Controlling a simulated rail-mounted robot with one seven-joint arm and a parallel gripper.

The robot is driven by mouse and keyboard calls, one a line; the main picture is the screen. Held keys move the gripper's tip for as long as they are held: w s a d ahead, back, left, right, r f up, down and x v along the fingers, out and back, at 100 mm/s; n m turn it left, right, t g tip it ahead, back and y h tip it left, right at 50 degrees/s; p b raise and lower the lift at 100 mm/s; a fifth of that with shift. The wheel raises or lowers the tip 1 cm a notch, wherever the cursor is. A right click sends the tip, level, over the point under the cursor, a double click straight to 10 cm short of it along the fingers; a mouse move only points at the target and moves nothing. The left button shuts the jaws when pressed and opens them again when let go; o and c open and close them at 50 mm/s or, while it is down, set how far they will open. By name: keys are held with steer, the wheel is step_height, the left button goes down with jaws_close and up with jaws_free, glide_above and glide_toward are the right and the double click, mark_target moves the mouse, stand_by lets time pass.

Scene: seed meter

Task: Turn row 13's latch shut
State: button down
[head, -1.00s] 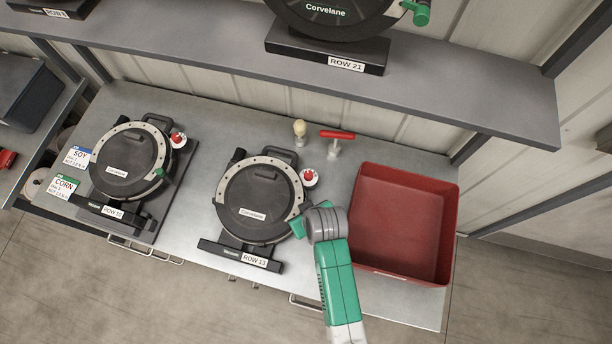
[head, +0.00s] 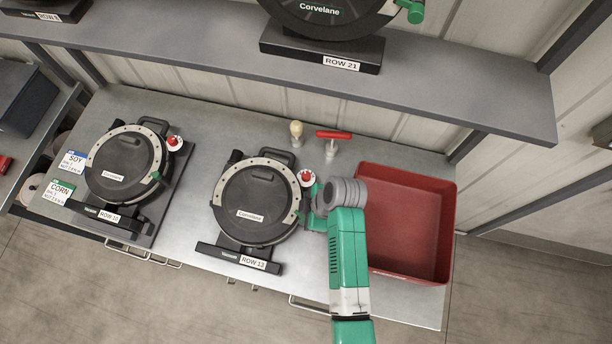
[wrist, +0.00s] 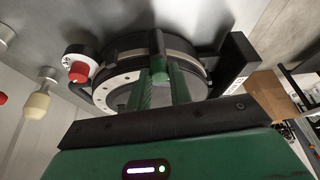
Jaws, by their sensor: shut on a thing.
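The row 13 meter (head: 254,205) is a round black housing with a pale ring on a black base. Its label (head: 254,262) reads ROW 13. In the wrist view the meter (wrist: 130,72) lies just beyond my gripper, and its green latch (wrist: 159,68) shows at the rim between my fingers. My gripper (wrist: 163,90) is shut on the latch. In the head view my gripper (head: 310,207) is at the meter's right side, and my wrist partly hides the latch there.
A red-knobbed dial (head: 305,177) sits at the meter's upper right. A red bin (head: 447,230) stands close right of my arm. A cream-knobbed tool (head: 296,130) and red T-handle (head: 333,134) stand behind. The row 10 meter (head: 125,165) is left, and a shelf (head: 450,95) overhangs the back.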

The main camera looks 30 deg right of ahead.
steer(key=shift+w+n+g+y+b, duration=0.15)
steer(key=shift+n+g+y+b, duration=0.3)
steer(key=shift+n, duration=1.25)
steer(key=shift+n+g+h, duration=0.25)
steer(key=shift+n, duration=0.05)
steer(key=c, duration=1.3)
jaws_free()
steer(key=shift+o, duration=0.2)
steer(key=v, duration=0.7)
steer(key=shift+d+r+b, duration=0.2)
steer(key=shift+r+b, duration=0.1)
steer(key=shift+r, duration=0.05)
